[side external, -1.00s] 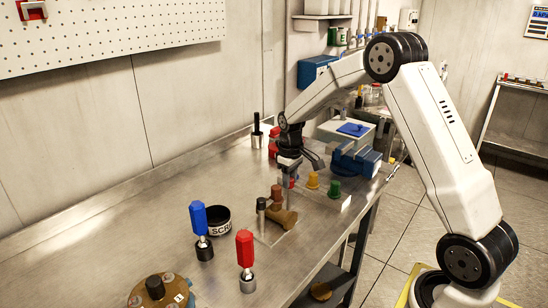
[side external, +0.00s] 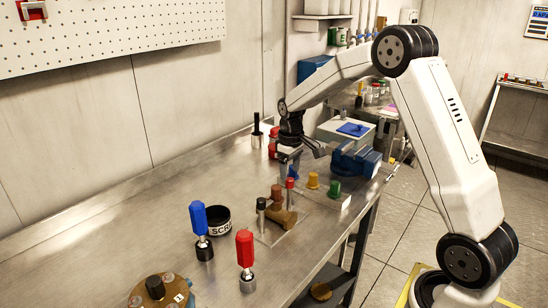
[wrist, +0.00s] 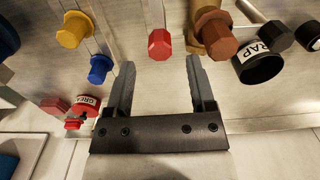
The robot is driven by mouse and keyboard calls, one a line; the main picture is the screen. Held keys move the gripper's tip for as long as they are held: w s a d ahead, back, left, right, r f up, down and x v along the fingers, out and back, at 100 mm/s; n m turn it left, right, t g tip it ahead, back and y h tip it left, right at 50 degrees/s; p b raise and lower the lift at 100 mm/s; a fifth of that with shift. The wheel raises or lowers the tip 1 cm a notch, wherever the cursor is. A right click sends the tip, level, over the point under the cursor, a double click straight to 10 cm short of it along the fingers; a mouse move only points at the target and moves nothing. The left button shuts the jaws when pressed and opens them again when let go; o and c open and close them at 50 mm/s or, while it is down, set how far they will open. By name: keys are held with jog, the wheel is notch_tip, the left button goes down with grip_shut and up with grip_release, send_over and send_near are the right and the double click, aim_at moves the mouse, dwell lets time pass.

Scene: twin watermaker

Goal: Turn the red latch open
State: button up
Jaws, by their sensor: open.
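A slim post with a red top (side external: 290,183) stands upright on a plate on the bench; I take it to be the red latch. In the wrist view its red faceted knob (wrist: 160,43) shows between and just beyond my fingertips. My gripper (side external: 303,161) is open and empty, above and behind the red post in the side view. In the wrist view my gripper (wrist: 160,62) has its two fingers well apart, with neither touching the knob. How the latch is turned cannot be told.
Close by the post are a brown fitting (side external: 277,194), a blue knob (wrist: 100,68), a yellow knob (side external: 313,180) and a green knob (side external: 335,188). A blue vise (side external: 356,160) stands right. The scrap cup (side external: 217,223) and blue and red-handled tools (side external: 245,247) stand nearer.

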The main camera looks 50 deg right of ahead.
aim_at(289, 182)
jog(key=shift+r, duration=2.2)
jog(key=shift+s+a+f, duration=0.1)
jog(key=shift+s+a, duration=0.2)
jog(key=shift+a, duration=0.25)
jog(key=s+a+f+t, duration=0.1)
jog(key=s+a+f, duration=0.2)
jog(key=s+a, duration=0.4)
jog(key=s+a+f+t, duration=0.1)
jog(key=s+a+f, duration=0.2)
jog(key=s+a, duration=0.5)
jog(key=shift+s+f+t, duration=0.25)
jog(key=shift+s+t, duration=0.05)
jog(key=shift+s, duration=0.9)
jog(key=shift+w, duration=0.15)
